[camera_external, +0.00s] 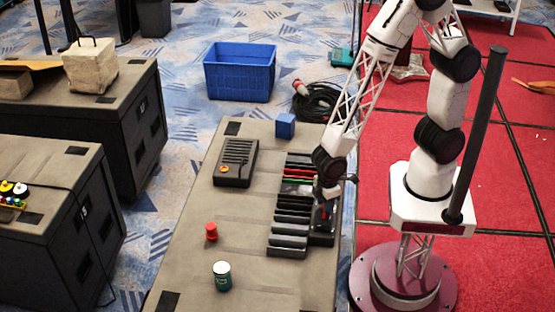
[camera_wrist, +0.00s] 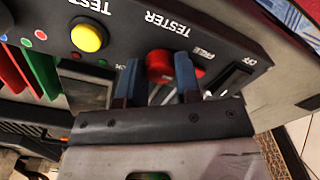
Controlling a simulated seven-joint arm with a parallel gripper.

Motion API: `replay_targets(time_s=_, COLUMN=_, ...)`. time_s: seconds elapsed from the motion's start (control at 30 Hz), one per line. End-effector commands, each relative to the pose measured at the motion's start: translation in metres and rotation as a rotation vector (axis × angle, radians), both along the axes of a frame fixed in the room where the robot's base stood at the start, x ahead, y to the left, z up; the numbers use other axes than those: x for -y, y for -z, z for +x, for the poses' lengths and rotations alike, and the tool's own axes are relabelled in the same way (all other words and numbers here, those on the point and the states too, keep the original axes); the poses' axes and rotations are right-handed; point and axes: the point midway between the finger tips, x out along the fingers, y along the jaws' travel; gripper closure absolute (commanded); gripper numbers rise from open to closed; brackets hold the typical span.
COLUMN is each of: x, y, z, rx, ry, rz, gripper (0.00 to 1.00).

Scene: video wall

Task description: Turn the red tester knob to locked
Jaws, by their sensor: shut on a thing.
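The red tester knob (camera_wrist: 160,64) sits on a dark panel (camera_wrist: 228,35) marked TESTER in the wrist view. My gripper (camera_wrist: 158,78) has its two blue-grey fingertips on either side of the knob, shut on it. The fingers partly cover the knob, and I cannot tell which way it is turned. In the external view my gripper (camera_external: 324,190) is low over the right side of the tester unit (camera_external: 322,238) on the table, and the arm hides the knob there.
A yellow button (camera_wrist: 87,37) is left of the knob. Red and green cards stand in slots farther left. On the table (camera_external: 190,265) are a black device (camera_external: 236,163), a blue cube (camera_external: 285,125), a red object (camera_external: 211,231) and a small can (camera_external: 222,275). The table's front-left is mostly clear.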

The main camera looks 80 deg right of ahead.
Motion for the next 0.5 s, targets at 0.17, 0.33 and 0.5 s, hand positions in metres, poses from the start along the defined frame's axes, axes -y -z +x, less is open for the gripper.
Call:
replay_targets(time_s=0.17, x=-0.0001, y=-0.0004, z=0.0002, rx=0.001, ry=0.042, rz=0.001, gripper=0.92)
replay_targets(time_s=0.33, x=-0.0001, y=-0.0002, z=-0.0001, rx=0.000, ry=0.125, rz=0.000, gripper=0.92)
replay_targets(time_s=0.5, x=0.0000, y=0.0000, z=-0.0002, rx=0.000, ry=0.248, rz=0.000, gripper=0.92)
